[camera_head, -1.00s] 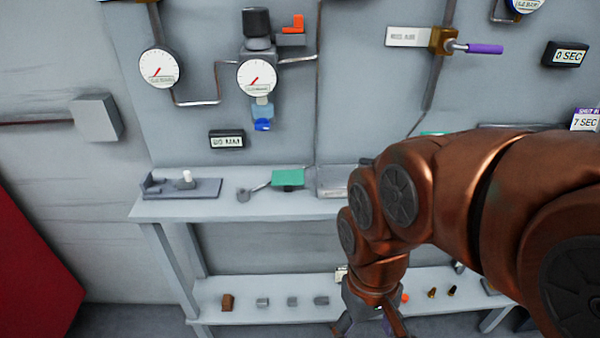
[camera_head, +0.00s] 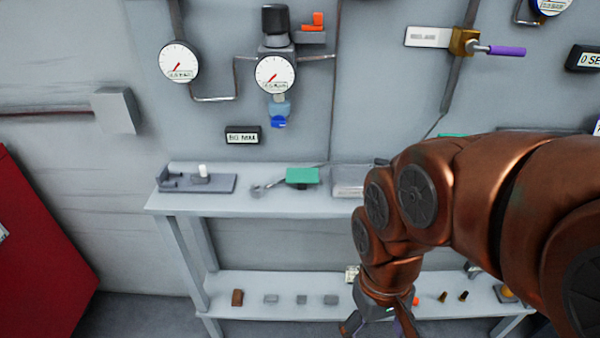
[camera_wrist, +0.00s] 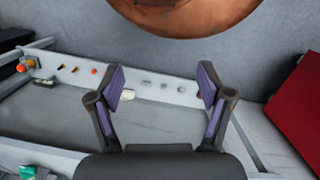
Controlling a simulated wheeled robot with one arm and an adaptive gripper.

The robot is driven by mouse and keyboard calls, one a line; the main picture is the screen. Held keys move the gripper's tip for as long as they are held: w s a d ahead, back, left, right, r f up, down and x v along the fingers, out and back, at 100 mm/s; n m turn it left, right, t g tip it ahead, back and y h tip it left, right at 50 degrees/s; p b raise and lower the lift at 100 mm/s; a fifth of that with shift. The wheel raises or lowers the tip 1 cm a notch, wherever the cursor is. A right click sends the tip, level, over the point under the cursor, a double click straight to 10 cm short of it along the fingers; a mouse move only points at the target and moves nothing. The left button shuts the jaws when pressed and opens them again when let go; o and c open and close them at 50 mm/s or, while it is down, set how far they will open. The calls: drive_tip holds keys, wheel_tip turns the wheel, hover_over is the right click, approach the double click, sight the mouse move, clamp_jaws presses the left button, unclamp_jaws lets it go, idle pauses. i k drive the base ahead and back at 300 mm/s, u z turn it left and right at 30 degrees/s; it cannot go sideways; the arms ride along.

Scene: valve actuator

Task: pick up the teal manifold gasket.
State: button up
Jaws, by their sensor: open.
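A flat teal piece (camera_head: 302,176), which may be the manifold gasket, lies on the upper shelf beside a grey wrench-like tool (camera_head: 264,188). A second teal patch (camera_head: 452,134) shows behind my arm, mostly hidden. In the wrist view a teal thing (camera_wrist: 28,172) sits at the lower left edge; I cannot tell which one it is. My gripper (camera_head: 372,328) hangs low in front of the lower shelf, partly cut off by the frame. In the wrist view my gripper (camera_wrist: 162,82) has its fingers wide apart with nothing between them.
The upper shelf (camera_head: 200,207) also bears a grey fixture (camera_head: 205,182) with a white peg. Gauges, pipes and a purple-handled valve (camera_head: 500,50) are on the back panel. A red panel (camera_head: 40,245) stands left.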

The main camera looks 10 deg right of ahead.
sight(294, 175)
drive_tip(key=k, duration=0.5)
drive_tip(key=u, duration=2.3)
drive_tip(key=i, duration=1.45)
drive_tip(key=z, duration=2.15)
